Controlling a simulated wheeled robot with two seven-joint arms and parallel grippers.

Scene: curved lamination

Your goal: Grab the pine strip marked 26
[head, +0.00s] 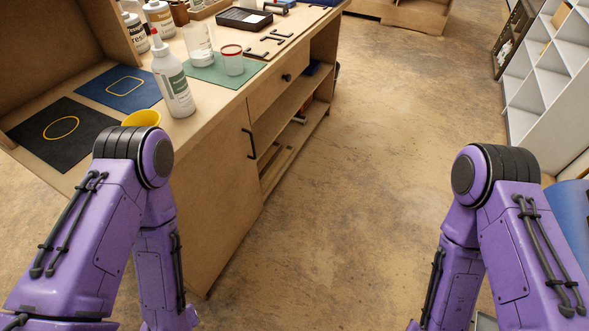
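I see no pine strip marked 26 in the head view. Both of my purple arms show at the lower left and lower right, bent down at the elbow. Neither gripper is in the picture; the forearms run out of the bottom edge. My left arm stands close in front of the wooden workbench (215,160), and my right arm is over the floor side.
The bench holds a white glue bottle (174,85), a yellow bowl (142,118), clear cups, a black mat (60,131), a blue mat (118,86) and a black tray (244,18). White shelving (545,85) stands at the right. The floor (350,150) between is clear.

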